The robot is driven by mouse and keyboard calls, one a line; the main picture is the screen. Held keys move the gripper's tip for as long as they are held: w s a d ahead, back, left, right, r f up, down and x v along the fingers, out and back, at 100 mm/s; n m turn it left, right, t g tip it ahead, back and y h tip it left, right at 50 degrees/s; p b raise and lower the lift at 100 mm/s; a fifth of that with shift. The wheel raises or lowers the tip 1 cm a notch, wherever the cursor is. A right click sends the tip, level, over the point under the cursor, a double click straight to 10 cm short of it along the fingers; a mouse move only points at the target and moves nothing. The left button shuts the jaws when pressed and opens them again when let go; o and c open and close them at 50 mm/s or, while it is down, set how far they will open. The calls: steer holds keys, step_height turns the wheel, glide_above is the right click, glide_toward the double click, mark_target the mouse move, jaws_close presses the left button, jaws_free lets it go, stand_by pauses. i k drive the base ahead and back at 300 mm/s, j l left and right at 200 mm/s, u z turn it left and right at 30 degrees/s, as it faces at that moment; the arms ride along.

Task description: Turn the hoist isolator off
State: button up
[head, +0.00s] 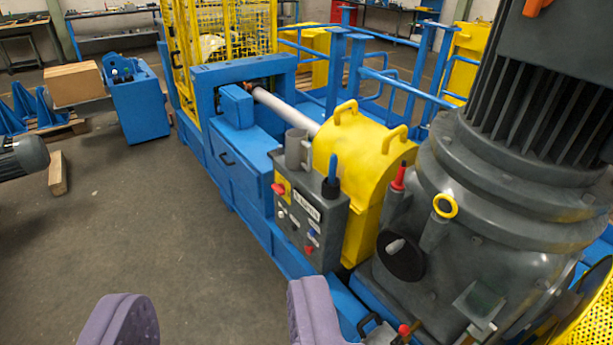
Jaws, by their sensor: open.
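A grey control box (309,215) stands on the blue machine frame, right of the picture's middle. On the upper left of its face is a red rotary handle (278,189) on a yellow plate, which looks like the isolator. I cannot tell its on or off position. A pale label plate (306,206) is too small to read. Several small red, white and blue controls sit lower on the face. My gripper (215,305) shows as two purple fingers at the bottom edge, wide apart and empty. It is nearer to me than the box and apart from it.
A yellow guard (362,170) with two handles stands right behind the box. A big grey motor (500,170) fills the right side. Blue railings (400,85) and a yellow cage (225,40) stand behind. Open grey floor (190,250) lies left of the frame.

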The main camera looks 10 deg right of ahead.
mark_target(280, 189)
steer(key=i+z, duration=0.1)
steer(key=i, duration=0.15)
steer(key=i+u, duration=0.1)
steer(key=i, duration=0.85)
steer(key=i+u, duration=0.1)
steer(key=i, duration=0.8)
steer(key=i+l+u, duration=0.15)
steer(key=i, duration=0.8)
